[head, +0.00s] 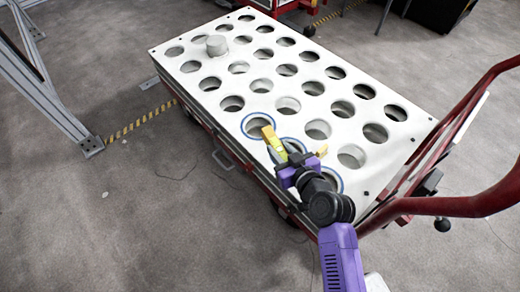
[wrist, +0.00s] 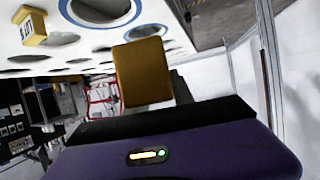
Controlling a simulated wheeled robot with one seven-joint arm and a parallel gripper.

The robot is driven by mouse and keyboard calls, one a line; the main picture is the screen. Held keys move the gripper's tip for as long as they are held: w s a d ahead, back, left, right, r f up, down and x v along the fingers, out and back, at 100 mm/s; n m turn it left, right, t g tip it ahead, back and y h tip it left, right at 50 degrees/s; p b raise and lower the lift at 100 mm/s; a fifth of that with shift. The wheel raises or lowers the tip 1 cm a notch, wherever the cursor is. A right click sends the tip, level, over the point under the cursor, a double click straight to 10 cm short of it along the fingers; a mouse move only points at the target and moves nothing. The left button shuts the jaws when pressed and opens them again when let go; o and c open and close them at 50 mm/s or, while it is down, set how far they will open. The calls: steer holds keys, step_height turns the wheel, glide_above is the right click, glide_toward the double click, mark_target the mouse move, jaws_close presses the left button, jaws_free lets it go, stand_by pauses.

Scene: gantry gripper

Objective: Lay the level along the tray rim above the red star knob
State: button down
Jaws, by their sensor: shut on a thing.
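My gripper (head: 299,157) is purple with yellow-orange fingers and is over the near edge of the white perforated tray (head: 350,82). It is shut on the level (head: 274,142), a short yellow bar that points toward the upper left, over the blue-ringed holes. In the wrist view a yellow block with a pale window, apparently the level (wrist: 29,26), shows at the upper left, and a yellow finger pad shows in the middle. Exactly how the fingers grip it is hard to see. I cannot make out a red star knob in either view.
The tray tops a red cart with a curved red handle (head: 470,206) at the right. A pale cylinder (head: 216,45) stands at one hole near the tray's far left. A grey metal frame (head: 50,90) stands at the left.

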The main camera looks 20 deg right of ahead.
mark_target(275, 135)
steer(key=shift+n+y, duration=0.9)
steer(key=w+r, duration=0.1)
steer(key=w, duration=0.2)
steer(key=w+r, duration=0.1)
steer(key=w, duration=0.1)
steer(key=shift+d+r, duration=0.3)
steer(key=shift+d, duration=0.1)
steer(key=w+a+r+n+y, duration=0.2)
steer(key=w+a+r, duration=0.1)
steer(key=w+r, duration=0.3)
steer(key=shift+g, duration=0.3)
step_height(275, 135, down, 20)
steer(key=b, duration=0.8)
steer(key=shift+r, duration=0.1)
steer(key=shift+b, duration=0.35)
steer(key=c, duration=1.1)
jaws_free()
steer(key=shift+a, duration=0.1)
steer(key=shift+s+r+p, duration=0.1)
steer(key=shift+s+p, duration=0.15)
steer(key=shift+p, duration=0.05)
steer(key=p+v, duration=0.1)
steer(key=v, duration=0.6)
steer(key=shift+p, duration=0.35)
